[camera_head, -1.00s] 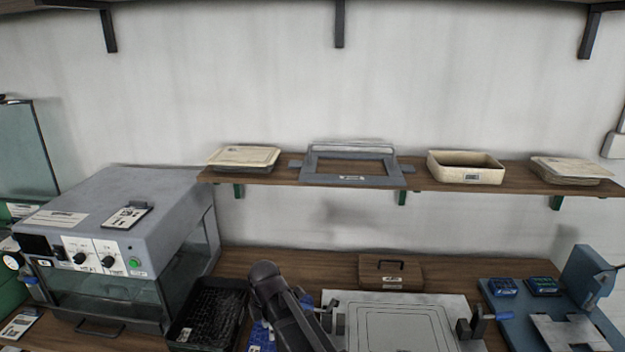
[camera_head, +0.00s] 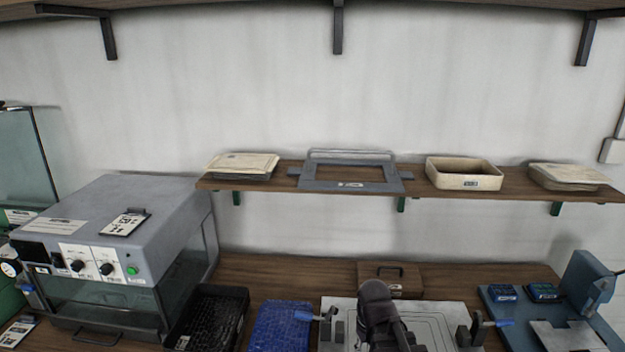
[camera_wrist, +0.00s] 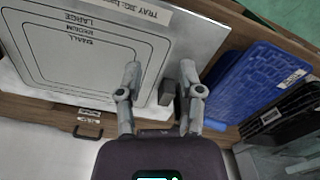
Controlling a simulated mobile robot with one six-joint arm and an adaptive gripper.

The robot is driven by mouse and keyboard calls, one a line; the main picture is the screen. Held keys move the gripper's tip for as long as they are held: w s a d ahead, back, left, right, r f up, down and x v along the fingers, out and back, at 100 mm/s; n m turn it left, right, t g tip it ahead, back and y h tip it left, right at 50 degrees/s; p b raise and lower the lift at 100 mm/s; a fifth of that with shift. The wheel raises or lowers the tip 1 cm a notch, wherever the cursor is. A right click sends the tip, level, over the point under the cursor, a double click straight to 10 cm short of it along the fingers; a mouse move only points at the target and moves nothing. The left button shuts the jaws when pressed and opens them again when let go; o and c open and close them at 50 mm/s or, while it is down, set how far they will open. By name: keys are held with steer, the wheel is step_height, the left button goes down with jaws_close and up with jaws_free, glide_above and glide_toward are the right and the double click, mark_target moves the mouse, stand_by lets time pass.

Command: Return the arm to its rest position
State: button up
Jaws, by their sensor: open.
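My gripper (camera_wrist: 163,82) shows in the wrist view with its two fingers apart and nothing between them. It is over the edge of a pale plate (camera_wrist: 205,38) with nested outlines marked small, medium and large. In the head view my arm stands in front of that plate (camera_head: 440,318) and hides its middle; the gripper's fingers cannot be made out there. A blue panel (camera_head: 280,328) lies flat to the left of the plate, and it also shows in the wrist view (camera_wrist: 250,85). A black tray (camera_head: 212,318) lies further left.
A grey machine (camera_head: 125,240) with a glass front stands at the left. A blue press (camera_head: 585,285) stands at the right. A wooden box (camera_head: 390,275) is behind the plate. A shelf (camera_head: 415,184) with a grey frame (camera_head: 350,178) and a cream bin (camera_head: 463,172) runs above the bench.

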steer(key=shift+s+d+m, duration=0.4)
steer(key=shift+d+m, duration=0.4)
steer(key=shift+d, duration=0.05)
steer(key=shift+s+d+m, duration=0.4)
steer(key=shift+d+m, duration=0.4)
